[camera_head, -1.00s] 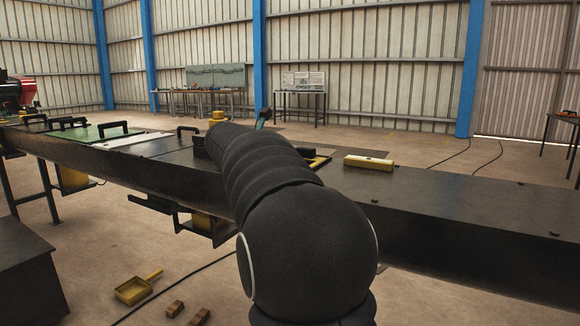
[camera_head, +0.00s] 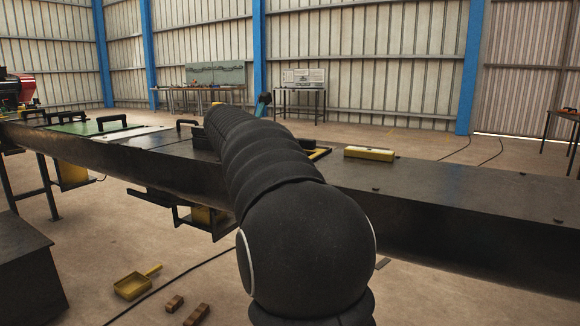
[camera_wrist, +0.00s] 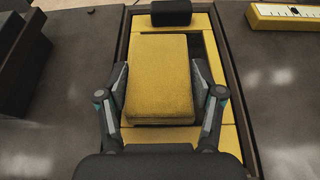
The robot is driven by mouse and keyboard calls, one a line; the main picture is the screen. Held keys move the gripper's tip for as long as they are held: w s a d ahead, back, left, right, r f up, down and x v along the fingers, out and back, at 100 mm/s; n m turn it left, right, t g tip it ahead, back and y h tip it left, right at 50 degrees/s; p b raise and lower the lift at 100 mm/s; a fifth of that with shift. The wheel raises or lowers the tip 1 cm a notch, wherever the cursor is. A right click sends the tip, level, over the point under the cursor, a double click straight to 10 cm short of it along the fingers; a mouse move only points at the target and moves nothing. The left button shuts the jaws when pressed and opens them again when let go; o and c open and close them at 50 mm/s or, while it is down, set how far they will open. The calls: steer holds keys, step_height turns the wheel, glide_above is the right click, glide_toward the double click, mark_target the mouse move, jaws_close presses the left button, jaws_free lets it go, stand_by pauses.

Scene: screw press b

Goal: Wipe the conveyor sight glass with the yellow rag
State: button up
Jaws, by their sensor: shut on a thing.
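The yellow rag (camera_wrist: 158,75) is a thick folded block between the fingers of my gripper (camera_wrist: 159,98) in the wrist view. My gripper is shut on the rag's two sides. The rag lies over the conveyor sight glass, a dark pane in a yellow frame (camera_wrist: 229,140). A dark strip of the pane (camera_wrist: 207,60) shows to the right of the rag. A black block (camera_wrist: 171,12) sits at the frame's far end. I cannot tell whether the rag touches the glass. In the head view my arm hides the gripper and rag, and only part of the yellow frame (camera_head: 319,154) shows.
A yellow level-like bar (camera_head: 369,153) lies on the dark conveyor top (camera_head: 460,186) to the right; it also shows in the wrist view (camera_wrist: 290,16). Black handles (camera_head: 112,121) stand up on the left. A yellow dustpan (camera_head: 132,286) and brown blocks (camera_head: 196,315) lie on the floor.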

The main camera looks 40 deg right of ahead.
steer(key=shift+r, duration=0.1)
stand_by(0.3)
step_height(320, 180, up, 4)
steer(key=p, duration=0.4)
